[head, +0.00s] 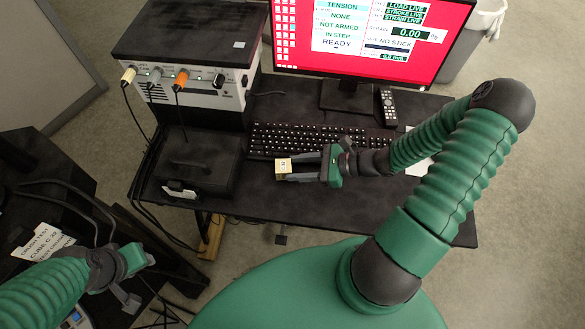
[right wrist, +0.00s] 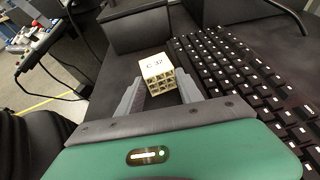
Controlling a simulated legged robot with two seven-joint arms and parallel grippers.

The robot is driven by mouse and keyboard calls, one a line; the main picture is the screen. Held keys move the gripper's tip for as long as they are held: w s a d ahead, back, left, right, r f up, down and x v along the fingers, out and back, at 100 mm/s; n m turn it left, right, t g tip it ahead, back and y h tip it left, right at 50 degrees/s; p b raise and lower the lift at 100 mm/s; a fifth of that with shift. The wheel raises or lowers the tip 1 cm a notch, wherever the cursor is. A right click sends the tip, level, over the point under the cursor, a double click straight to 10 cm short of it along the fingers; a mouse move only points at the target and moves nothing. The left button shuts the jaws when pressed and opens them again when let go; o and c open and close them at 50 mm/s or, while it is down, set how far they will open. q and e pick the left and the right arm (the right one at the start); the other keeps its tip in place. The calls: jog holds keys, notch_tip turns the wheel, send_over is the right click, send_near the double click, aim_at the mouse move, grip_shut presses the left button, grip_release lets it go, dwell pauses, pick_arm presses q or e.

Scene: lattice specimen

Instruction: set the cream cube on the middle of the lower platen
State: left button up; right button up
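The cream cube (head: 283,166) is small, with a printed mark on one face and a lattice of square holes on another. My right gripper (head: 288,168) has its fingers on two opposite sides of it above the dark desk. In the right wrist view the cube (right wrist: 157,72) sits between the fingertips (right wrist: 158,88), its marked face up. I cannot tell how far it is above the desk. My left gripper (head: 139,281) is at the lower left, its fingers apart and nothing seen between them. I cannot make out the lower platen in either view.
A keyboard (head: 320,138), a monitor (head: 375,35) and a remote (head: 387,106) are on the desk. A control box (head: 190,85) with cables stands at the left back, a dark case (head: 200,158) before it. A printed card (head: 42,240) lies at the left.

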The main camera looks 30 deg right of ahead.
jog(key=shift+d, duration=0.2)
grip_shut()
